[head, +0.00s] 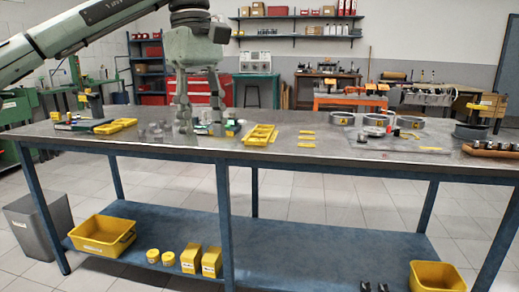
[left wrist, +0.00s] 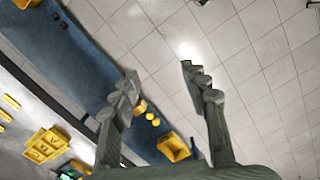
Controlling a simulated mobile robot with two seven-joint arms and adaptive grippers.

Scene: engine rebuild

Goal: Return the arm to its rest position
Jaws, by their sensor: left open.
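My left gripper (head: 201,112) hangs pointing down in the head view, in front of the left-middle part of the workbench (head: 300,150). Its two fingers are spread and nothing is between them. In the left wrist view the open fingers (left wrist: 158,88) show over the tiled floor and the blue lower shelf (left wrist: 107,55). My left arm (head: 85,30) reaches in from the upper left of the head view. My right gripper is not in view.
Yellow trays (head: 260,135) and small parts lie on the bench around the gripper. Grey rings (head: 375,121) sit to the right. A yellow bin (head: 102,236) stands on the lower shelf, and a grey waste bin (head: 37,226) on the floor. The floor in front is clear.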

